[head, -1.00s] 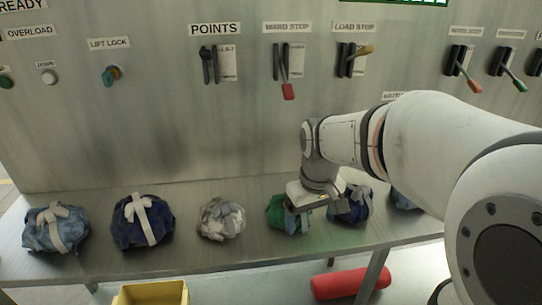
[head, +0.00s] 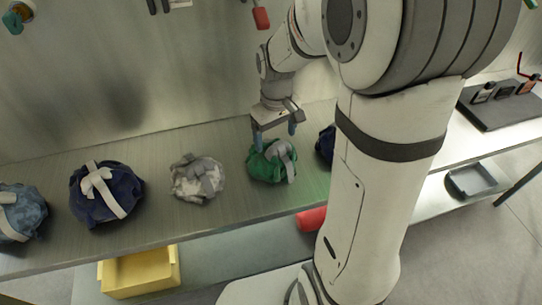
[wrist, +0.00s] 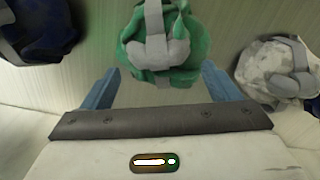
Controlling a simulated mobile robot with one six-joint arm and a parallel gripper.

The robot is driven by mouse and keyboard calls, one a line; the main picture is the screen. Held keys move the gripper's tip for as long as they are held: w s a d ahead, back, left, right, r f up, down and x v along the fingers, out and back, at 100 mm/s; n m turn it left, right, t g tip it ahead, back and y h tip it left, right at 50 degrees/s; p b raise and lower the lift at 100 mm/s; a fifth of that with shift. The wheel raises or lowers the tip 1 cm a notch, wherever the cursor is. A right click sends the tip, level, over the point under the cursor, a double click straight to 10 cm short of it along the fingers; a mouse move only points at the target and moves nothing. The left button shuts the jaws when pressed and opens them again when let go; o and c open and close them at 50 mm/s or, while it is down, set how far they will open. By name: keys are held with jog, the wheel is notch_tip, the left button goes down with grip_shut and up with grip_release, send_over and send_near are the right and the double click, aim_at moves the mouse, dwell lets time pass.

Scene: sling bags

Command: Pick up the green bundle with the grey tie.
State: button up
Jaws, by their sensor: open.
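The green bundle (head: 265,166) with the grey tie sits on the metal shelf, right of the white bundle in the head view. In the wrist view the green bundle (wrist: 165,45) lies ahead of the open fingers, its grey tie crossing its middle. My gripper (head: 273,138) is open, its fingers pointing down just above and behind the bundle. The wrist view shows the two blue fingers of my gripper (wrist: 162,92) apart, with nothing between their tips that I can tell is touched.
A white bundle (head: 197,180) with a grey tie sits to the left, then a dark blue bundle (head: 106,192) and a light blue one (head: 18,212). Another dark blue bundle (head: 325,143) is close on the right, partly hidden by my arm. A yellow bin (head: 140,272) stands below the shelf.

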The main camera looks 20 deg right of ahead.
jog(key=shift+f, duration=1.15)
jog(key=shift+r, duration=0.1)
grip_shut()
